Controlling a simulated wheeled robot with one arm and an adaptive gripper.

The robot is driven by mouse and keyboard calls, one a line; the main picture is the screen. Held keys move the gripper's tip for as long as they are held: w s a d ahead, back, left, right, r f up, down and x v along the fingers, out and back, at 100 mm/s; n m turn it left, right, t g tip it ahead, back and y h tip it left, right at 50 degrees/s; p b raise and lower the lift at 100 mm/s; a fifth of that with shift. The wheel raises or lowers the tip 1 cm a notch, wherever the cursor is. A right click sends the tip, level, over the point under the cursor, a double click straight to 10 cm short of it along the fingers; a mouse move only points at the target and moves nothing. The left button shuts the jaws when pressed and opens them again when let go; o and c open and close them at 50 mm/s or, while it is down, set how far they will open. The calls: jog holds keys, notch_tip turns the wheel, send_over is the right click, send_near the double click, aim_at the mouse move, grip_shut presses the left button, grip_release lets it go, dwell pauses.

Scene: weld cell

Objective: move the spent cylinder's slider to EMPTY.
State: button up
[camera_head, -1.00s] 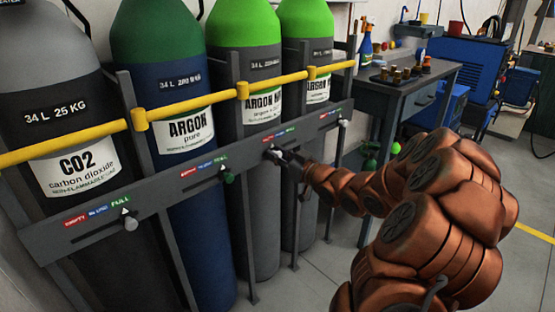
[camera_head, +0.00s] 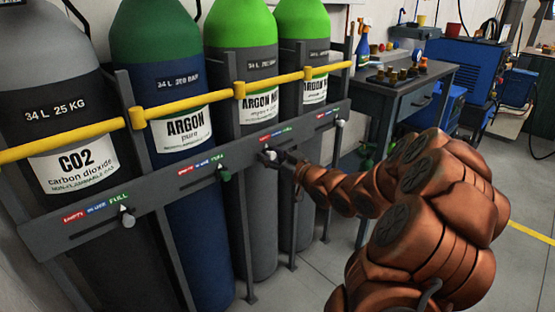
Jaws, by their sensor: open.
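The third cylinder from the left, a dark grey argon-mix bottle with a bright green top (camera_head: 244,22), stands in the rack. Its red, blue and green label strip (camera_head: 276,134) is on the grey rail. My gripper (camera_head: 270,157) is open at the rail just below that strip, around or right beside a small pale slider knob (camera_head: 266,155). The knob appears below the red EMPTY end, but my gripper partly hides it and I cannot tell whether they touch. The CO2 slider (camera_head: 127,219) and the dark green argon slider (camera_head: 223,174) sit below FULL.
A yellow bar (camera_head: 190,105) crosses in front of the cylinders above the grey rail (camera_head: 160,205). The fourth slider (camera_head: 340,123) is at the rail's right end. A grey workbench (camera_head: 400,98) with small items stands behind my arm. The floor at lower right is clear.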

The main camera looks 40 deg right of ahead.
jog(key=s+d, duration=0.1)
jog(key=s, duration=1.1)
jog(key=shift+d, duration=0.25)
jog(key=shift+w, duration=0.1)
dwell(0.4)
